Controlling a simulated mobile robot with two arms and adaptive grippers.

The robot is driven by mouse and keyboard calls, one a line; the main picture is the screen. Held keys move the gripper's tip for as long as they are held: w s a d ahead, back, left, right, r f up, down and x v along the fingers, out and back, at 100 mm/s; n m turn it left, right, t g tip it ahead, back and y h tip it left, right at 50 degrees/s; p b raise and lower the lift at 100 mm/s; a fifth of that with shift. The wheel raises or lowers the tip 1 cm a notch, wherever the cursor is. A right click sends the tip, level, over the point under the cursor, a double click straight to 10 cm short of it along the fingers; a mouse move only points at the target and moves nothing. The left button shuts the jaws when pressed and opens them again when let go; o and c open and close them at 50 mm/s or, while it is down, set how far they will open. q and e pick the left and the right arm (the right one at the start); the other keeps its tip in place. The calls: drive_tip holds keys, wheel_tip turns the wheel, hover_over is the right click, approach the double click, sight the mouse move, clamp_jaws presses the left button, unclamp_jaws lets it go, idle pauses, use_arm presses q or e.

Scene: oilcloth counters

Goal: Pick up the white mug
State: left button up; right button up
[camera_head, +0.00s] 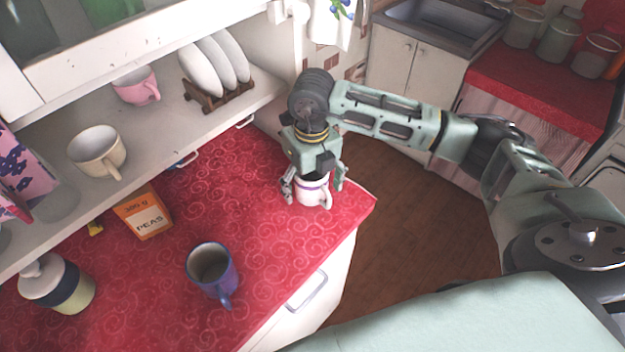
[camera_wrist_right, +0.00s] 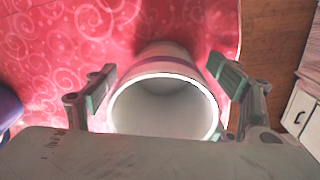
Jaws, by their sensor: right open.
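The white mug (camera_head: 314,192) has a purple band and stands on the red oilcloth counter (camera_head: 290,235) near its right corner. My right gripper (camera_head: 314,186) is over it with the fingers pointing down, one on each side. In the right wrist view the mug's open rim (camera_wrist_right: 163,104) lies between the open fingers of my right gripper (camera_wrist_right: 165,85). There is a small gap at the left finger; the right finger is very close to the wall, and I cannot tell if it touches. My left gripper is not in view.
A blue mug (camera_head: 212,272), an orange peas box (camera_head: 143,212) and a lidded jar (camera_head: 57,284) stand on the counter to the left. A shelf above holds a cream mug (camera_head: 97,150), a pink cup (camera_head: 136,86) and plates in a rack (camera_head: 214,98). The counter edge is close on the right.

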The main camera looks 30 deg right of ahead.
drive_tip(key=c, duration=1.5)
drive_tip(key=shift+o, duration=0.2)
drive_tip(key=shift+r, duration=0.1)
